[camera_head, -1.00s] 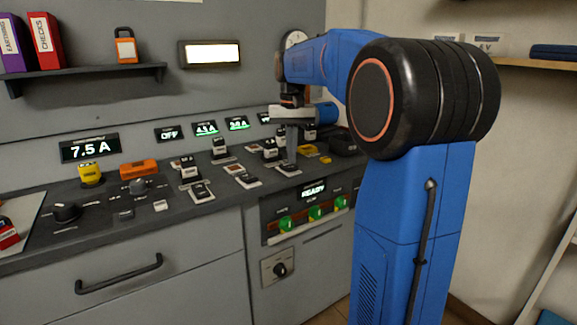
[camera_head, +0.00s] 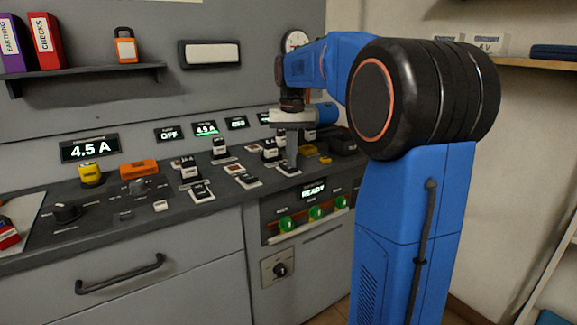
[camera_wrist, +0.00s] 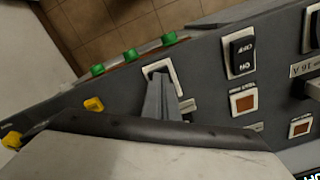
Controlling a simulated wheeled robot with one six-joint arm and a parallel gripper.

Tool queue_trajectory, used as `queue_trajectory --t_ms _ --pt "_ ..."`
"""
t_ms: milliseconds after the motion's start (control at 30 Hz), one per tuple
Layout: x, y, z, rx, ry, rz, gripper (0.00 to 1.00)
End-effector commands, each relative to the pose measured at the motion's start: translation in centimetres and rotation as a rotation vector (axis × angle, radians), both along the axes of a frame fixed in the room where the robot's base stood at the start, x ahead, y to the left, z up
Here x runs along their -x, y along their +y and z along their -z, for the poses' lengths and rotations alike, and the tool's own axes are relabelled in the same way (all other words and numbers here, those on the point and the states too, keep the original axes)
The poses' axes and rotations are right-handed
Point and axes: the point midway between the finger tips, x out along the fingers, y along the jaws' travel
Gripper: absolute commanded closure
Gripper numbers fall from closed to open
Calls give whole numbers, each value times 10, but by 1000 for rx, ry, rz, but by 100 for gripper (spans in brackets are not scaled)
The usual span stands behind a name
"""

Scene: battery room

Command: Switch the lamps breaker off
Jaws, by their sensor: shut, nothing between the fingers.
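My gripper (camera_head: 291,164) is shut and empty, pointing down over the panel in the body view. Its fingertips are at a black rocker breaker in a white frame (camera_head: 287,171). In the wrist view my gripper (camera_wrist: 162,78) covers most of this breaker (camera_wrist: 172,66); its rocker and any label are hidden, and contact cannot be told. The wall lamp panel (camera_head: 211,54) is unlit. I cannot read which breaker is labelled lamps.
A neighbouring breaker (camera_wrist: 242,52) marked OFF and ON sits close by. Taller switches (camera_head: 270,150) stand behind my gripper. Green buttons (camera_head: 314,213) line the front, below a READY display (camera_head: 313,190). The large meter (camera_head: 90,148) reads 4.5 A.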

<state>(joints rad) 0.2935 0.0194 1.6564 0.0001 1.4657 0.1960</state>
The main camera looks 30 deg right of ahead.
Motion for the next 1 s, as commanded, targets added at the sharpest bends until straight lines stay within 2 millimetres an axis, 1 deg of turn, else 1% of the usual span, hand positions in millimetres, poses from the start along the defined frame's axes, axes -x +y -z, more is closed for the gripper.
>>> queue_trajectory --t_ms 133,233,1000 --pt "0 0 1 0 0 0 100" --pt "-1 0 -3 0 -1 0 100" --pt "-1 0 -53 0 -1 0 100"
